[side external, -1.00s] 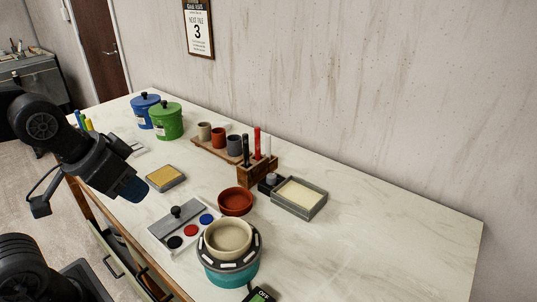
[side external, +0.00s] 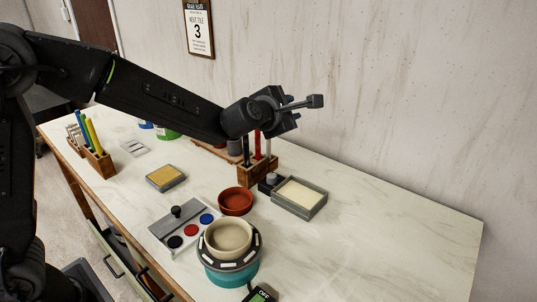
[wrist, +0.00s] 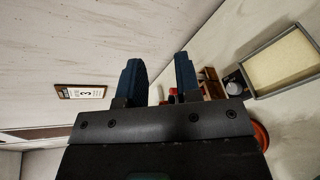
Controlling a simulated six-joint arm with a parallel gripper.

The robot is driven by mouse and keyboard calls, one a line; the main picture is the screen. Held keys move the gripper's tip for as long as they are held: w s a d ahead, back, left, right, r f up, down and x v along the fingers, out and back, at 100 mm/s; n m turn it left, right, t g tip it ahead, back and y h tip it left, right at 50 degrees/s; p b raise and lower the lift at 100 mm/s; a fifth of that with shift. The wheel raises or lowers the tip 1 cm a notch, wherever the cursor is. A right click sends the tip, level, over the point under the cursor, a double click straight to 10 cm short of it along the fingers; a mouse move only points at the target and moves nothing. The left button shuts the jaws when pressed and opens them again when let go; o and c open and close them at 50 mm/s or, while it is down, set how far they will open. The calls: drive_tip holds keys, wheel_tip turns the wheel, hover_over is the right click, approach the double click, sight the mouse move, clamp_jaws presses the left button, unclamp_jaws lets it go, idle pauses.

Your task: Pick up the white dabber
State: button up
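The white dabber (side external: 268,149) stands upright in the wooden rack (side external: 258,173), to the right of a red dabber (side external: 257,147) and a black one (side external: 246,153). My gripper (wrist: 158,80) is open and empty in the wrist view, its two blue fingers apart and pointing toward the wall.
A grey tray with a cream pad (side external: 299,197) is right of the rack, beside a small dark pot (side external: 270,182). A red bowl (side external: 236,201) and a clay bowl on a turquoise wheel (side external: 230,266) stand in front. The right side of the table is clear.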

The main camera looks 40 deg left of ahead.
drive_tip(key=w+a+f+n+g+y, duration=0.15)
drive_tip(key=w+f+n+y, duration=0.25)
drive_tip(key=f+n+y, duration=0.5)
drive_tip(key=n+g+y, duration=0.2)
drive_tip(key=n+y, duration=0.1)
drive_tip(key=n, duration=0.8)
approach(269, 142)
drive_tip(key=v, duration=0.3)
drive_tip(key=shift+d+r, duration=0.25)
drive_tip(key=shift+d, duration=0.25)
drive_tip(key=shift+a+f+g+y, duration=0.15)
drive_tip(key=shift+g+y, duration=0.1)
drive_tip(key=shift+y, duration=0.15)
drive_tip(key=x, duration=0.8)
drive_tip(key=shift+w+a, duration=0.1)
drive_tip(key=shift+a, duration=0.05)
drive_tip(key=shift+x, duration=2.6)
drive_tip(key=shift+w+f, duration=0.15)
drive_tip(key=shift+f, duration=0.05)
drive_tip(key=shift+c, duration=0.5)
clamp_jaws()
